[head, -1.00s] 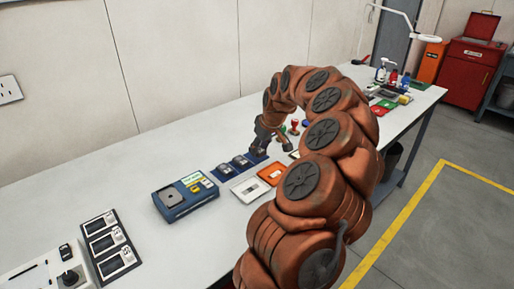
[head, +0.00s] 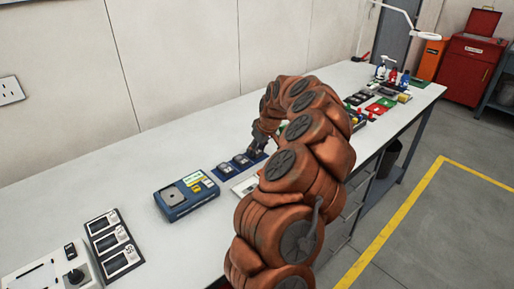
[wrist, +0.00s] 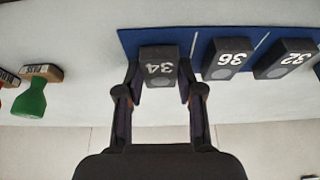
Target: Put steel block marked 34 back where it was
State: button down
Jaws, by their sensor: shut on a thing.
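The steel block marked 34 (wrist: 158,65) is between the two fingers of my gripper (wrist: 160,88) in the wrist view, with the fingers shut on its sides. It is at the end slot of a blue tray (wrist: 135,39), beside the blocks marked 36 (wrist: 228,58) and 32 (wrist: 285,60). I cannot tell whether block 34 touches the tray. In the head view my gripper (head: 257,148) is at the far end of the blue tray (head: 224,169), and my arm and fingers partly hide the block there.
Stamps with a green handle (wrist: 30,98) and a red one stand beside the tray in the wrist view. A blue box with a grey plate (head: 186,195) and a white card (head: 243,187) lie nearer on the bench. The wall runs along the back.

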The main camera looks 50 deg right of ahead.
jog(key=shift+f+b, duration=0.3)
jog(key=shift+f, duration=0.05)
jog(key=c, duration=0.7)
grip_release()
jog(key=shift+r, duration=0.15)
jog(key=shift+r+p, duration=0.15)
jog(key=shift+p, duration=0.2)
jog(key=b+v, duration=0.2)
jog(key=v, duration=1)
